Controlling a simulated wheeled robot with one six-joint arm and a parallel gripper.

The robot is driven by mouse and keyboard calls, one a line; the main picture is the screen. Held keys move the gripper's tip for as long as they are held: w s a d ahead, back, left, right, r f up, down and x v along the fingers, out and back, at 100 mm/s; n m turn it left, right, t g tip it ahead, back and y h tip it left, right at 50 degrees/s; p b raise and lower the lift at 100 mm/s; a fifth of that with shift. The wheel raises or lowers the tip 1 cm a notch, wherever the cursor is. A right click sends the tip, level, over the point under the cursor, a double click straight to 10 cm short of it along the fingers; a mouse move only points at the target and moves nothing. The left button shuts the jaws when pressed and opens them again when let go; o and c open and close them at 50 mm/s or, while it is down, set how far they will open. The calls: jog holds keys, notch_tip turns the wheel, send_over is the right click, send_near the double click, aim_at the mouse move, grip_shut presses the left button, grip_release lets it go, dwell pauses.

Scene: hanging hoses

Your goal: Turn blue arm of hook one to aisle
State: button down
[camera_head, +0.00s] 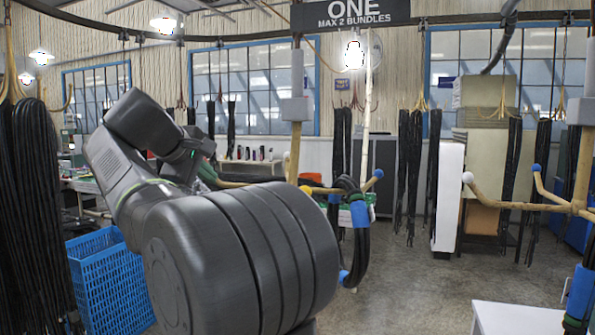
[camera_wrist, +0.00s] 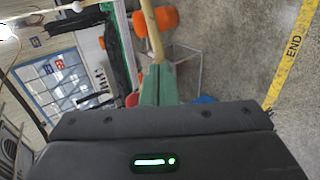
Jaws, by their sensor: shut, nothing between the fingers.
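The sign ONE (camera_head: 350,14) hangs over a tan post (camera_head: 295,150) with a grey block on it. Tan hook arms spread from the post; one ends in a blue ball (camera_head: 377,173) at right. Black hoses with a blue wrap (camera_head: 359,214) hang by it. Another tan arm (camera_head: 232,184) reaches left toward my gripper (camera_head: 208,173), partly behind my own arm. In the wrist view my gripper's green fingers (camera_wrist: 158,84) are shut and empty. A tan rod (camera_wrist: 152,35) runs away from their tips; I cannot tell whether they touch.
A blue crate (camera_head: 105,280) stands at lower left, beside a thick hanging hose bundle (camera_head: 38,200). Another tan hook (camera_head: 545,205) with white and blue balls is at right. A white surface (camera_head: 530,318) is at lower right. The floor at centre right is clear. A yellow END strip (camera_wrist: 293,50) marks the floor.

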jog(key=shift+w+a, duration=0.2)
jog(key=shift+w, duration=0.8)
jog(key=shift+w+a, duration=0.15)
jog(key=shift+w, duration=0.8)
jog(key=shift+s+d+r, duration=0.9)
jog(key=shift+s+r, duration=1.15)
jog(key=shift+r, duration=2.45)
jog(key=s+a, duration=0.4)
jog(key=s, duration=0.7)
jog(key=w+d, duration=0.3)
jog(key=w, duration=0.7)
jog(key=shift+d, duration=0.3)
